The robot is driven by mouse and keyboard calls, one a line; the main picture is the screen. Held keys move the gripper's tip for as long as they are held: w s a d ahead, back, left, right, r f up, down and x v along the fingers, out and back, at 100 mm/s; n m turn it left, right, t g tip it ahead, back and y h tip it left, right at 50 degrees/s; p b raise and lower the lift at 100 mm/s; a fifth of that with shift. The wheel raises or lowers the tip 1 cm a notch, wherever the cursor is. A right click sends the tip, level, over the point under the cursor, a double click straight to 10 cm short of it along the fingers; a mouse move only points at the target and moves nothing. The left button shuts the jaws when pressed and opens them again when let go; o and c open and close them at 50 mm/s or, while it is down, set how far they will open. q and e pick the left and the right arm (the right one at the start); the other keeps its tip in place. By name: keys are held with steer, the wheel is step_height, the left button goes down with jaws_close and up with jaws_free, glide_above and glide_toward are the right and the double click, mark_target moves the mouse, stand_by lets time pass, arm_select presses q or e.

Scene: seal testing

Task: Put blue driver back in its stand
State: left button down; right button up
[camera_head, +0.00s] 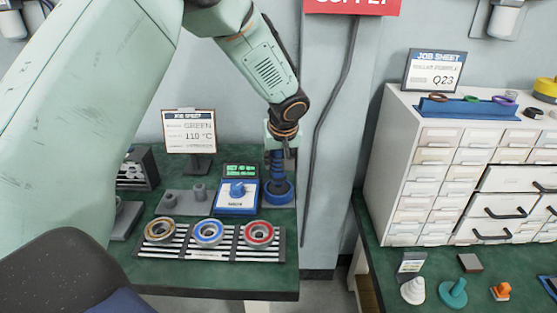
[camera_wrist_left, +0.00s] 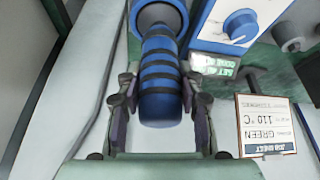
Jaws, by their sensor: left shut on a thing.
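The blue driver (camera_head: 276,166), a blue handle with dark bands, stands about upright at the right end of the green bench. My left gripper (camera_head: 282,140) comes down over its top from above. In the left wrist view, the two fingers of the left gripper (camera_wrist_left: 160,82) are on either side of the driver (camera_wrist_left: 160,105) and shut on it. The driver's lower end meets a wide blue ring (camera_head: 277,193) on a dark base (camera_head: 291,199); whether that base is the stand and the driver is fully seated, I cannot tell. My right gripper is not in view.
A blue-edged control box (camera_head: 237,197) with a knob stands close left of the driver. A rack (camera_head: 185,243) with three ringed parts is in front. A job sheet (camera_head: 189,131) stands behind. A gap separates this bench from the right bench with its drawer cabinet (camera_head: 397,160).

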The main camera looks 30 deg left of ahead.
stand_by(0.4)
arm_select(q)
steer(key=c, duration=0.8)
jaws_free()
steer(key=shift+s+f, duration=0.1)
step_height(320, 180, up, 9)
steer(key=p, duration=0.5)
steer(key=shift+r+p, duration=0.2)
steer(key=shift+p, duration=0.15)
steer(key=shift+f, duration=0.1)
